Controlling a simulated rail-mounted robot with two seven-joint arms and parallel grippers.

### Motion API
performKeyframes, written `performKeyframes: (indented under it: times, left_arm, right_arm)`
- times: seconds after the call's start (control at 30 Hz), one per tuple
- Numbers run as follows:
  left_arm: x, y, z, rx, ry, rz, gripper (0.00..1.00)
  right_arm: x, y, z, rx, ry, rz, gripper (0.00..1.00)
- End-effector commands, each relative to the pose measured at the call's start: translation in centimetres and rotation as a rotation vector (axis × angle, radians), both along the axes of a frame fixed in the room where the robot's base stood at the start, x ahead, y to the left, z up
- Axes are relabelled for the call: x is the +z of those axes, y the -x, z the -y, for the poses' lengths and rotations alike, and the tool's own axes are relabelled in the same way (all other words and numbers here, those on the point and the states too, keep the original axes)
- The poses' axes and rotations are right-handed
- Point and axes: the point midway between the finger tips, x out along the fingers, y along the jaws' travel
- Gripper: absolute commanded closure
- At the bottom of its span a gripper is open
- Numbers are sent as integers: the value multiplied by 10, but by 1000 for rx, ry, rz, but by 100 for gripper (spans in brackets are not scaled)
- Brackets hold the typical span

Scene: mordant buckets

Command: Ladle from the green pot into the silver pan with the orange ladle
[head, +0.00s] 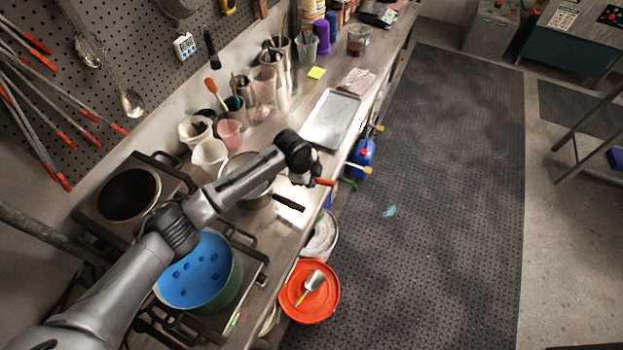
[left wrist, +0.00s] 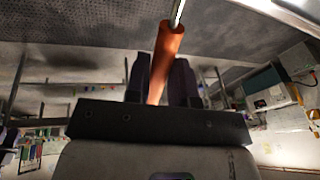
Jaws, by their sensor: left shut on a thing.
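The green pot (head: 236,283) stands on the near burner at lower left, with blue liquid and several darker spots inside. The silver pan (head: 262,188) sits on the bench beyond it, partly hidden behind my left arm; its black handle points right. My left gripper (head: 310,176) is above the bench, just right of the pan. It is shut on the orange ladle (head: 325,182), whose orange handle end sticks out to the right. In the left wrist view, the orange handle (left wrist: 168,42) lies between the fingers (left wrist: 163,82) and a metal shaft runs from it. The ladle's bowl is not visible.
White and pink beakers (head: 229,133) stand behind the pan, and a metal tray (head: 331,119) lies farther along. A red-orange bucket lid (head: 322,274) with a scoop is below the bench edge.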

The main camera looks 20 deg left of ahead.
Motion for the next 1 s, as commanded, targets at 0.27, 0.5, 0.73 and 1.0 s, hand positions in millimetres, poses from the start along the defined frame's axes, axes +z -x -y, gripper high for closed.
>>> performKeyframes:
  times: [0.27, 0.5, 0.73, 1.0]
  left_arm:
    - [23, 0, -8, 1, 97, 7, 100]
    - [40, 0, -16, 1, 178, 12, 100]
    - [56, 1, -22, 1, 257, 15, 100]
    - [71, 1, -33, 2, 350, 18, 100]
  right_arm:
    - [6, -1, 0, 1, 0, 5, 57]
    - [7, -1, -1, -1, -3, 7, 57]
    - [7, -2, -2, -5, -8, 7, 57]
    - [7, -2, -2, -6, -8, 7, 57]
